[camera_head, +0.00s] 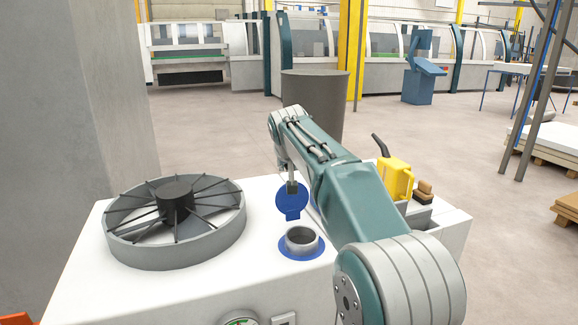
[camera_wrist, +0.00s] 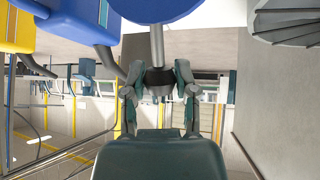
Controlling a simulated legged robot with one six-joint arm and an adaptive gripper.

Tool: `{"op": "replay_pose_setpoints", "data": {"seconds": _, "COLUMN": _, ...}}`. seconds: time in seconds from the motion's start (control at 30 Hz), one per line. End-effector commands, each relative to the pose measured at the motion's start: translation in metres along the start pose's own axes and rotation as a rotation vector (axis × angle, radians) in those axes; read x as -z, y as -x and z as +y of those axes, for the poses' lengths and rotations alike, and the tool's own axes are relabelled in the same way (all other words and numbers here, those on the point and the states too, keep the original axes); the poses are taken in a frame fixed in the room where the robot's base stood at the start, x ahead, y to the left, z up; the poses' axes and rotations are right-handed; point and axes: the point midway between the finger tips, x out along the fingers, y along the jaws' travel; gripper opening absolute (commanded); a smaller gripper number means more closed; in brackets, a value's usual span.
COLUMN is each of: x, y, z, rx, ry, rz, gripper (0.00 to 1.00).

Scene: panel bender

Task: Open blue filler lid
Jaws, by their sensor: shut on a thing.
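The blue filler lid (camera_head: 291,203) stands up on edge, tilted back behind the filler neck (camera_head: 301,241), whose round mouth is uncovered. In the wrist view the lid's blue disc (camera_wrist: 152,8) shows at the top edge, with a grey stem (camera_wrist: 157,45) running to a dark knob. My gripper (camera_wrist: 158,84) has its two fingers on either side of this dark knob and is shut on it. In the head view my gripper (camera_head: 290,184) is small and partly hidden, just above the lid.
A large round fan (camera_head: 175,215) sits left of the neck on the white machine top (camera_head: 262,207). A yellow can (camera_head: 395,178) with a dark spout stands to the right, by a brown-handled item (camera_head: 425,191). A grey bin (camera_head: 318,95) stands behind.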

Motion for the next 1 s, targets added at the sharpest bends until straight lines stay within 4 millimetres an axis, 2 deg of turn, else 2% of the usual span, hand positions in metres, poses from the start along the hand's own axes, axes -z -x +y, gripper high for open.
{"op": "replay_pose_setpoints", "data": {"seconds": 0.27, "x": 0.001, "y": 0.001, "z": -0.002, "rx": 0.004, "ry": 0.0, "rz": 0.005, "gripper": 0.0}}
{"op": "replay_pose_setpoints", "data": {"seconds": 0.3, "x": 0.001, "y": 0.001, "z": -0.002, "rx": 0.004, "ry": 0.0, "rz": 0.005, "gripper": 0.42}}
{"op": "replay_pose_setpoints", "data": {"seconds": 0.37, "x": 0.001, "y": 0.001, "z": -0.002, "rx": 0.004, "ry": 0.0, "rz": 0.005, "gripper": 0.68}}
{"op": "replay_pose_setpoints", "data": {"seconds": 0.4, "x": 0.001, "y": 0.001, "z": -0.002, "rx": 0.004, "ry": 0.0, "rz": 0.004, "gripper": 0.73}}
{"op": "replay_pose_setpoints", "data": {"seconds": 0.77, "x": 0.0, "y": 0.001, "z": 0.0, "rx": 0.002, "ry": 0.0, "rz": 0.002, "gripper": 0.73}}
{"op": "replay_pose_setpoints", "data": {"seconds": 0.87, "x": 0.001, "y": 0.009, "z": 0.0, "rx": 0.002, "ry": 0.0, "rz": 0.003, "gripper": 0.73}}
{"op": "replay_pose_setpoints", "data": {"seconds": 1.0, "x": 0.001, "y": 0.033, "z": -0.001, "rx": 0.002, "ry": 0.0, "rz": 0.005, "gripper": 0.73}}
